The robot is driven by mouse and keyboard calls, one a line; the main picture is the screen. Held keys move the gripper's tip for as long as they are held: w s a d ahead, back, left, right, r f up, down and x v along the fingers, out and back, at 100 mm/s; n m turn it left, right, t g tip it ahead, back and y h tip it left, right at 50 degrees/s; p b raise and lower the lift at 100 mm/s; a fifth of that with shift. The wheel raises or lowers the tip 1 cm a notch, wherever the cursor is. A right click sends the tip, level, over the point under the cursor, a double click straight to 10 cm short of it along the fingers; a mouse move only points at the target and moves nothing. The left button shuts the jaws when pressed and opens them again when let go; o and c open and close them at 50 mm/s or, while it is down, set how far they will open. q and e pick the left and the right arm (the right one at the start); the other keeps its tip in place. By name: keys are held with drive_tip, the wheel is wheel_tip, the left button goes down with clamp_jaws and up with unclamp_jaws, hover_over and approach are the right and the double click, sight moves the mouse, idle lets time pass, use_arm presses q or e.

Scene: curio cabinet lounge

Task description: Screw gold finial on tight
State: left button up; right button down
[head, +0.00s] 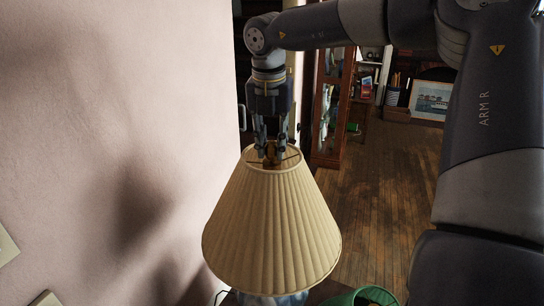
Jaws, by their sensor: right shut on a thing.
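A lamp with a pleated cream shade (270,232) stands in the middle of the head view, close to the wall. My right gripper (270,153) comes straight down from above into the shade's top opening. Its fingers are shut on a small brass-coloured piece, the gold finial (272,147), at the centre of the opening. The fingers hide most of the finial, so its seating on the thread cannot be seen. The lamp's base shows only as a bluish edge below the shade. My left gripper is not in the picture.
A pale wall (120,120) fills the left side. A wood and glass cabinet (332,110) stands behind on the wooden floor (385,190). A green object (365,297) sits right of the lamp at the bottom edge. A framed picture (431,100) stands at the back right.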

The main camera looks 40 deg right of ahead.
drive_tip(key=m+b, duration=0.1)
drive_tip(key=m, duration=0.2)
drive_tip(key=shift+w+f, duration=0.1)
drive_tip(key=shift+f, duration=0.05)
drive_tip(key=shift+m+g, duration=0.3)
drive_tip(key=shift+m, duration=0.6)
drive_tip(key=shift+r+m, duration=0.25)
drive_tip(key=shift+m, duration=0.35)
drive_tip(key=m, duration=0.3)
drive_tip(key=shift+d+m+g+p, duration=0.1)
drive_tip(key=shift+m+g+p, duration=0.2)
drive_tip(key=shift+g+p, duration=0.1)
drive_tip(key=m, duration=0.2)
drive_tip(key=shift+w+m, duration=0.1)
drive_tip(key=shift+m, duration=0.2)
drive_tip(key=m+g+p, duration=0.1)
drive_tip(key=m, duration=0.4)
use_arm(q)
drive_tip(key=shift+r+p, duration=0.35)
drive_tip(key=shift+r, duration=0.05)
use_arm(e)
drive_tip(key=m, duration=0.3)
drive_tip(key=shift+f+m+y, duration=0.15)
drive_tip(key=shift+m+y, duration=0.15)
